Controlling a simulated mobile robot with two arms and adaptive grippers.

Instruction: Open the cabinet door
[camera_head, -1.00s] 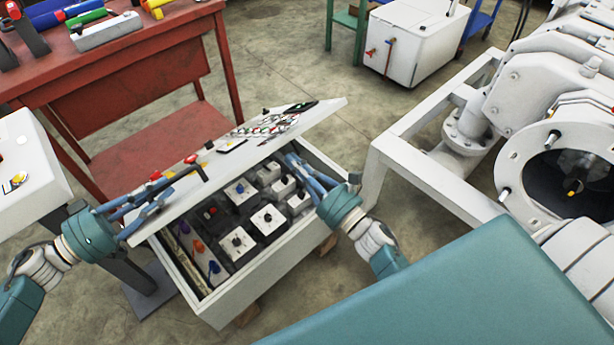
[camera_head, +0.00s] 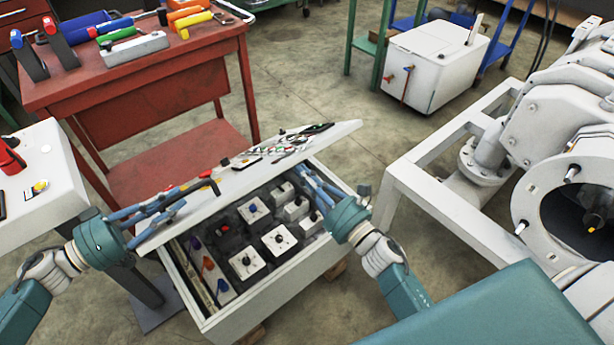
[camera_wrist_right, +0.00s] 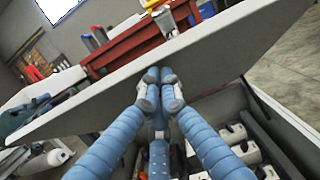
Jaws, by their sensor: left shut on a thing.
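The cabinet (camera_head: 270,290) is a low pale box, open at the top, with dark insides and several white switch blocks. Its door (camera_head: 345,133) is a pale panel tilted part way up over the box. My right gripper (camera_head: 303,168) is under the raised door, above the box. In the right wrist view its fingers (camera_wrist_right: 158,85) are together, with their tips at the door's underside.
A red workbench (camera_head: 150,75) with tools stands behind the cabinet. A white table (camera_head: 45,190) is at the left. A white machine frame (camera_head: 415,190) stands close on the right. A white box unit (camera_head: 435,65) is at the back. Floor between is clear.

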